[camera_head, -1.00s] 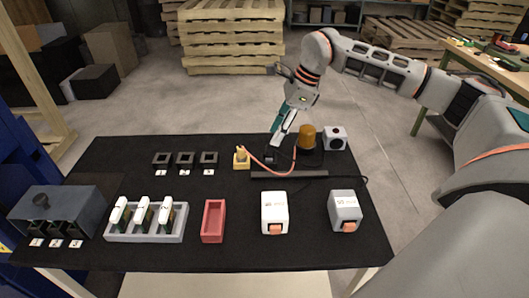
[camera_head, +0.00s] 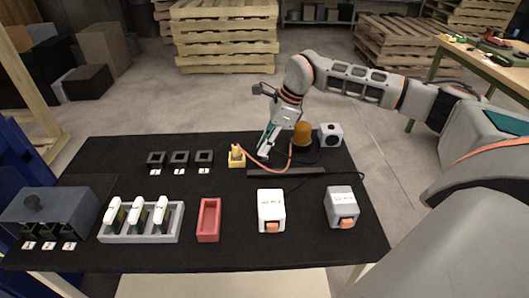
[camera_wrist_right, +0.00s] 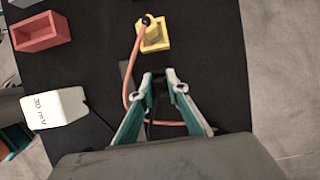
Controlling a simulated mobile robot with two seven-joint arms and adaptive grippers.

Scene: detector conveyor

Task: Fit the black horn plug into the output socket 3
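My right gripper (camera_head: 263,153) is low over the mat, right of the yellow plug. In the right wrist view its fingertips (camera_wrist_right: 159,77) stand partly closed either side of a small black block, likely the black horn plug (camera_wrist_right: 159,87), mostly hidden by the fingers; whether they press on it is unclear. A dark cable runs back below it. Three black square sockets stand in a row to the left, each with a small label; the rightmost, likely output socket 3 (camera_head: 204,157), looks empty. The labels are too small to read surely. My left gripper is out of view.
The yellow plug (camera_head: 237,157) with its orange cable sits between sockets and gripper. An orange beacon (camera_head: 302,134) and white horn box (camera_head: 330,134) stand behind right. A black bar (camera_head: 287,171) lies in front. A red tray (camera_head: 208,220) and white box (camera_head: 271,210) are nearer.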

